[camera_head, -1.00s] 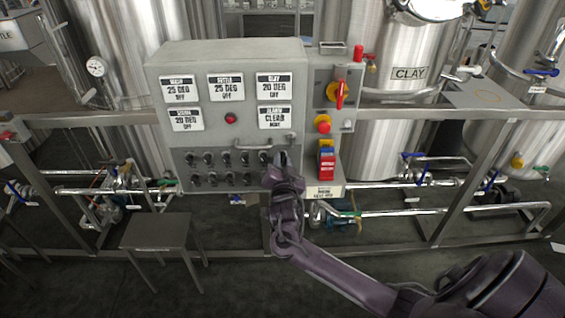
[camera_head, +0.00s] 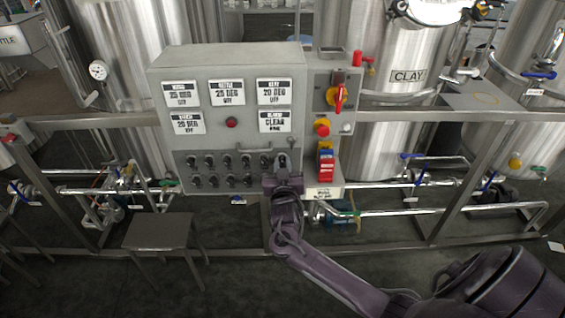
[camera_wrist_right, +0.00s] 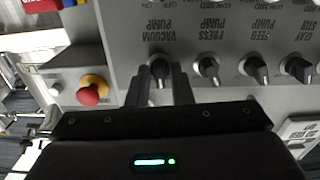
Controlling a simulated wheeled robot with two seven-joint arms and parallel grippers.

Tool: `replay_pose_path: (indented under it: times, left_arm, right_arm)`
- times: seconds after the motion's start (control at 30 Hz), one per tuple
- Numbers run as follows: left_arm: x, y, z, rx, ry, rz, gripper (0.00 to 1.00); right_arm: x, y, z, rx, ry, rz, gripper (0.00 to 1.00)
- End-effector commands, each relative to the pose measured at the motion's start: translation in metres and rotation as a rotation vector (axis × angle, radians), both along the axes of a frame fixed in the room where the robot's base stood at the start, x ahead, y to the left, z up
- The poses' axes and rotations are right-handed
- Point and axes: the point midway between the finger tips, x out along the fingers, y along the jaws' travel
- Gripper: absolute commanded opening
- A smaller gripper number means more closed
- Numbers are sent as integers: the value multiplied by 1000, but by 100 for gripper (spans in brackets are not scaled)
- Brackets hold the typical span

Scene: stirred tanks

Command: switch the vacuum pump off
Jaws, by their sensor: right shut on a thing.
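The grey control panel (camera_head: 205,143) carries rows of black knobs below several white displays. In the right wrist view, the vacuum pump knob (camera_wrist_right: 160,69) is black and sits beside its label, "VACUUM PUMP" (camera_wrist_right: 159,35), which appears upside down. My right gripper (camera_wrist_right: 160,82) has its two dark fingers on either side of this knob, shut on it. In the head view, my right gripper (camera_head: 282,163) is at the right end of the knob rows and hides the knob there. My left gripper is in neither view.
Press pump (camera_wrist_right: 207,69) and feed pump (camera_wrist_right: 256,70) knobs are close beside the gripper. A red emergency button (camera_wrist_right: 90,92) on a yellow base is on the other side. A red-yellow main switch (camera_head: 338,97) is up right. A stool (camera_head: 158,231) stands in front at left.

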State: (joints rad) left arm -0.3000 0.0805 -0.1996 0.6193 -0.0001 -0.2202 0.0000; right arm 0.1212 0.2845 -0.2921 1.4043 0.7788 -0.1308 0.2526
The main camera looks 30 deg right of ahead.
Motion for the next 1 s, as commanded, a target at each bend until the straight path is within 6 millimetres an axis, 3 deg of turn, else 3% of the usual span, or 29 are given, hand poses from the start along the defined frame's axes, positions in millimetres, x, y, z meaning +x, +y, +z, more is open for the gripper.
replay_pose_path:
  times: [0.5,1.0]
  left_arm:
    - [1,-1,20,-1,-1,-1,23]
    - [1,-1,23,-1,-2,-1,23]
  right_arm:
    - [0,0,1,-329,202,-1,0]
    - [0,0,0,-416,255,-1,0]
